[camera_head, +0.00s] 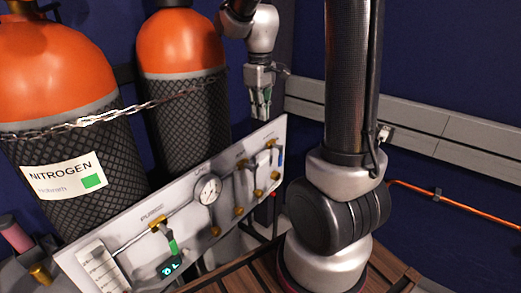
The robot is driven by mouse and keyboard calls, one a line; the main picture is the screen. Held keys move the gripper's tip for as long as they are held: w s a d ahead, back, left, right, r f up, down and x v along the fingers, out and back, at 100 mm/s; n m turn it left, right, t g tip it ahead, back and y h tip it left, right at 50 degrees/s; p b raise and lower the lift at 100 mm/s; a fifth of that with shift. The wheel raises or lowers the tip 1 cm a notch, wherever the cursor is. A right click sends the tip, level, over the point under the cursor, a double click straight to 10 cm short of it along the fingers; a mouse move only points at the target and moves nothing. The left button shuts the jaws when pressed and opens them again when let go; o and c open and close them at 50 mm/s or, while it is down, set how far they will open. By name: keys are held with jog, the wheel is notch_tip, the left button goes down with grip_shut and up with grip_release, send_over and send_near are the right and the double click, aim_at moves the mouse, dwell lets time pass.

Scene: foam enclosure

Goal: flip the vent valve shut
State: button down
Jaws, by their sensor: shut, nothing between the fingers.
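A tilted pale panel (135,262) carries pipes, brass fittings and several valves. A valve with a green handle (172,246) sits under a label that appears to read PURGE, at the panel's left. Another valve with a blue handle (281,157) is at the panel's right end. A further valve (241,169) stands just left of it. The labels over these two are too small to read, so I cannot tell which is the vent valve. My gripper (261,114) points down, shut and empty, behind the panel's upper right edge in the picture, seemingly apart from it.
A round gauge (207,190) and a lit display (170,267) are on the panel. Two orange-topped cylinders (60,70) (178,42), the nearer marked NITROGEN, stand behind it, with a chain (110,117) across them. A grey wall rail (430,125) and orange pipe (460,208) are at right.

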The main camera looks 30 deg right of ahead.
notch_tip(320, 180, down, 14)
jog(key=shift+r, duration=0.15)
dwell(0.3)
jog(key=shift+d+f, duration=0.2)
jog(key=shift+f, duration=0.15)
dwell(0.6)
jog(key=shift+w+d+f, duration=0.1)
jog(key=shift+d+f, duration=0.1)
jog(key=shift+f, duration=0.65)
jog(key=shift+w+d+f, duration=0.1)
jog(key=shift+d+f, duration=0.05)
jog(key=shift+f, duration=0.7)
